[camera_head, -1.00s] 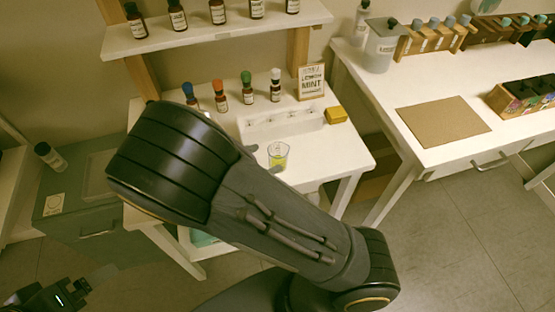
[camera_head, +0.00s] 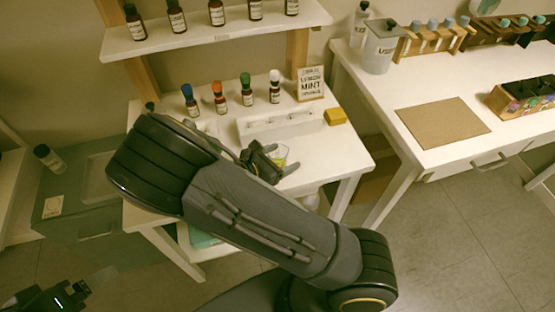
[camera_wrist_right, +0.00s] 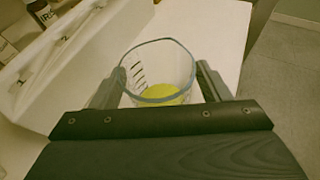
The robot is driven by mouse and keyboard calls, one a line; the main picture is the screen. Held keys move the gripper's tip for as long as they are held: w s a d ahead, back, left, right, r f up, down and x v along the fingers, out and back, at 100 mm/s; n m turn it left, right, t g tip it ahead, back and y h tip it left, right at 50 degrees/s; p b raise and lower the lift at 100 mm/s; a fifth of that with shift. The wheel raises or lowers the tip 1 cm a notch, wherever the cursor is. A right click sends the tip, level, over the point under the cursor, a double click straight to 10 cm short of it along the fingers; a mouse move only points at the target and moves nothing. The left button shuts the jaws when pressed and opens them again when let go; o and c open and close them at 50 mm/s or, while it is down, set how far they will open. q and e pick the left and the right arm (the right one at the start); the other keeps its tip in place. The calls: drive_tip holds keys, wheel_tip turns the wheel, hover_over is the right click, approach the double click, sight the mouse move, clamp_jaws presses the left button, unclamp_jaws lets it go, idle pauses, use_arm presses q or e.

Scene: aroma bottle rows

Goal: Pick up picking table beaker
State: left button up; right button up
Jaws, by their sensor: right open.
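The beaker (camera_head: 282,162) is clear glass with yellow liquid in it. It stands upright on the white picking table (camera_head: 345,150), partly hidden by my right gripper (camera_head: 278,161) in the head view. In the right wrist view the beaker (camera_wrist_right: 160,72) shows its rim and dark measuring marks. The fingers of my right gripper (camera_wrist_right: 162,78) stand apart on either side of it. I cannot tell whether either finger touches the glass. My left gripper (camera_head: 82,288) is at the bottom left of the head view, away from the table, and its jaws are unclear.
A white holder (camera_head: 281,126) stands just behind the beaker, with a yellow block (camera_head: 335,116) to its right. A shelf (camera_head: 215,35) of bottles is above. Another table (camera_head: 375,85) is at the right.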

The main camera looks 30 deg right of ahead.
drive_tip(key=c, duration=1.1)
drive_tip(key=shift+r, duration=0.1)
